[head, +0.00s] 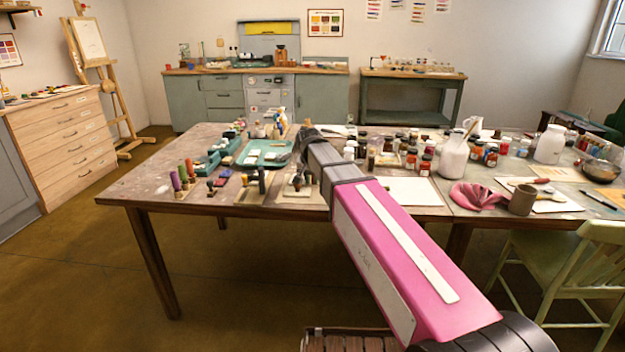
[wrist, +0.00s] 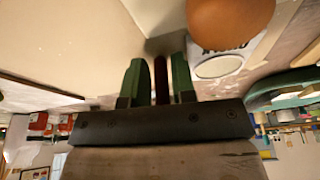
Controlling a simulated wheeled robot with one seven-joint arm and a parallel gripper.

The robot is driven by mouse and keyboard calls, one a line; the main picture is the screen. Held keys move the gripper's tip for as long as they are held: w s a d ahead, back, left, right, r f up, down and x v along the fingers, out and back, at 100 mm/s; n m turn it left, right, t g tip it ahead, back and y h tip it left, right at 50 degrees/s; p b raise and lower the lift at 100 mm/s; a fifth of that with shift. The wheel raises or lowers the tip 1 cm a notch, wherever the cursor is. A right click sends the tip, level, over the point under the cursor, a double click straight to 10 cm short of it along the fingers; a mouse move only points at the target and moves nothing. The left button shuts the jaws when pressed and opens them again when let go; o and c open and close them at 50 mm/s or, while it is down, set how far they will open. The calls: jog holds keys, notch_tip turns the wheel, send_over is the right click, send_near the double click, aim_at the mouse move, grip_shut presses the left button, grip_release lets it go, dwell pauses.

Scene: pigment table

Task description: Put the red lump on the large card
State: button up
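In the wrist view, my gripper (wrist: 160,80) shows its two green fingers a small distance apart. A narrow dark red piece (wrist: 160,82) fills the space between them; it looks like the red lump, seen edge-on and in shadow. A pale, flat, card-like surface (wrist: 60,45) spreads to the left beyond the fingers; I cannot tell whether it is the large card. In the head view, my arm reaches over the table and hides the fingers and the lump. A white sheet (head: 412,190) lies right of my arm.
In the wrist view, an orange-brown rounded thing (wrist: 230,18) is close by at the upper right, beside a white round-marked label (wrist: 218,66). In the head view, the table (head: 150,190) holds stamps left of my arm, and paint jars (head: 410,160) and a white jug (head: 453,158) right of it.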

jog(key=v, duration=1.2)
dwell(0.3)
